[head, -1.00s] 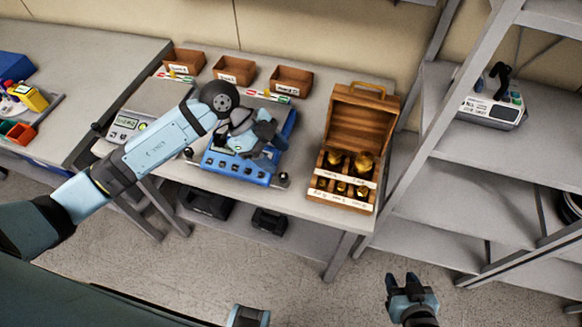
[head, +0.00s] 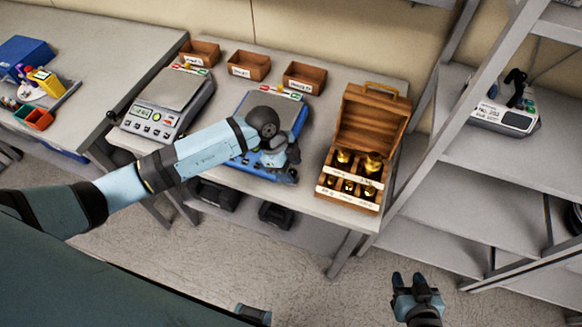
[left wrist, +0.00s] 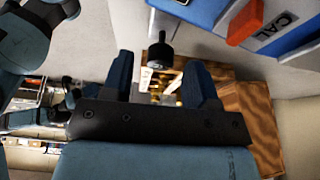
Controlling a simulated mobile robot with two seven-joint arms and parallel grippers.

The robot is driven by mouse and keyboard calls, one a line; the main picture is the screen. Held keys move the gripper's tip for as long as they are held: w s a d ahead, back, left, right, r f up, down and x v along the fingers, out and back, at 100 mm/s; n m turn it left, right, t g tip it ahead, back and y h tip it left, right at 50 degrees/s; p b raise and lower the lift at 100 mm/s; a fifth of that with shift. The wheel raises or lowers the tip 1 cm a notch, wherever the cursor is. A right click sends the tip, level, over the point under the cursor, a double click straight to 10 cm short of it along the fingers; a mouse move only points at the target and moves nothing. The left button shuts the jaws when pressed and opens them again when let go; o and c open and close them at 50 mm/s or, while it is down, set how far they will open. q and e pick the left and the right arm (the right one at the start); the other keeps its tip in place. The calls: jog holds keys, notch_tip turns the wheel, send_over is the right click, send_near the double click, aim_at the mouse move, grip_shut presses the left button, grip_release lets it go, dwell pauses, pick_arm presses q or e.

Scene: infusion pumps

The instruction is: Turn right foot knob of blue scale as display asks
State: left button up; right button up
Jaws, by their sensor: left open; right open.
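The blue scale (head: 302,118) stands on the bench, its front largely covered by my left arm in the head view. Its blue side (left wrist: 205,10) and a CAL label beside a red part show in the left wrist view. A black foot knob (left wrist: 160,53) hangs below it and appears between my left fingertips, apart from both. In the head view this knob is hidden behind the gripper. My left gripper (head: 284,158) is open at the scale's front right corner; its fingers also show in the left wrist view (left wrist: 158,80). The scale's display is hidden. My right gripper (head: 410,283) is open and empty, over the floor.
A wooden weight box (head: 362,140) with brass weights stands right of the blue scale. A grey scale (head: 168,100) stands left. Several small wooden trays (head: 248,66) line the back. A metal shelf (head: 505,165) is at the right. The bench between blue scale and box is narrow.

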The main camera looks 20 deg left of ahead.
pick_arm(q)
jog(key=shift+d+f, duration=0.2)
jog(key=shift+f, duration=0.35)
jog(key=c, duration=0.9)
jog(key=shift+c, duration=0.2)
jog(key=shift+m, duration=0.3)
